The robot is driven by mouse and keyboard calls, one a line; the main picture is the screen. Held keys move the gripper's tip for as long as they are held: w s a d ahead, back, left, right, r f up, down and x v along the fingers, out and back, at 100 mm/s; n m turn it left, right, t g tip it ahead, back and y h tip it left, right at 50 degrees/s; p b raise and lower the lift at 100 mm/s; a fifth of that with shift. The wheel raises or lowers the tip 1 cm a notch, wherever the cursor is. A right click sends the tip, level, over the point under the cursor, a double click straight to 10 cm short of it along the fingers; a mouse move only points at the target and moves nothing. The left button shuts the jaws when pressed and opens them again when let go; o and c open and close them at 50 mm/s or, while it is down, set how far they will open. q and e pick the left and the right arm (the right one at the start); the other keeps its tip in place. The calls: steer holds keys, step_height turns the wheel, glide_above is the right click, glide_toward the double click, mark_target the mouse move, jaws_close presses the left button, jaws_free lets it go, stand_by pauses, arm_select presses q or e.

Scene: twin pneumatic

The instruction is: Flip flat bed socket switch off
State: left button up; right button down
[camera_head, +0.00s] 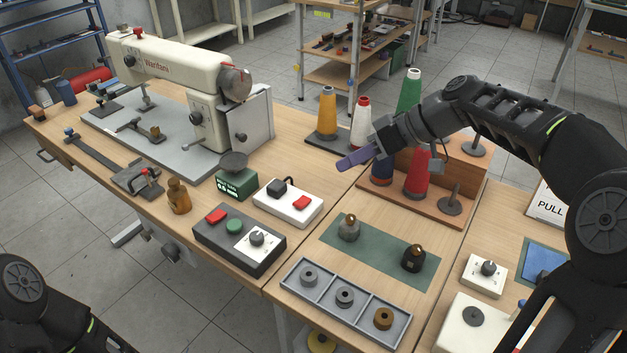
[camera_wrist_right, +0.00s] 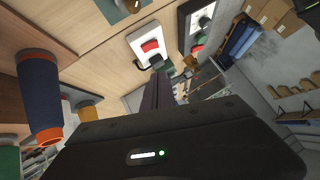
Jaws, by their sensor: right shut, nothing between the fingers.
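The flat bed socket is a white box (camera_head: 288,203) on the table in front of the sewing machine. A black plug (camera_head: 279,187) sits at its left and a red rocker switch (camera_head: 301,202) at its right. I cannot tell which way the rocker is tipped. The socket also shows in the right wrist view (camera_wrist_right: 139,40), with its red switch (camera_wrist_right: 150,46) beyond my fingertips. My right gripper (camera_head: 342,164) is shut and empty, in the air to the right of and behind the socket, apart from it. My left gripper is out of view.
A dark control box (camera_head: 211,244) with red and green buttons stands in front of the socket. A green scale (camera_head: 236,184) is to its left. Thread cones (camera_head: 362,122) and a wooden rack (camera_head: 440,208) stand near my right arm. Bare table lies right of the socket.

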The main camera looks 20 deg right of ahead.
glide_above(300, 206)
steer(key=d, duration=0.3)
step_height(300, 206, down, 7)
steer(key=shift+r, duration=0.2)
steer(key=shift+s+a+f, duration=0.15)
steer(key=shift+f, duration=0.5)
steer(key=shift+s+a+f, duration=0.1)
steer(key=shift+a+f, duration=0.05)
steer(key=shift+f, duration=0.45)
steer(key=shift+s+a+f, duration=0.15)
steer(key=shift+f, duration=0.5)
steer(key=b, duration=0.1)
steer(key=f+b, duration=0.1)
steer(key=b, duration=0.1)
steer(key=shift+s+a+f+n+t+h+b, duration=0.25)
steer(key=shift+n+t+h+b, duration=0.05)
steer(key=shift+b, duration=0.05)
steer(key=shift+r+p, duration=0.45)
steer(key=shift+p, duration=0.1)
steer(key=shift+w+d, duration=0.15)
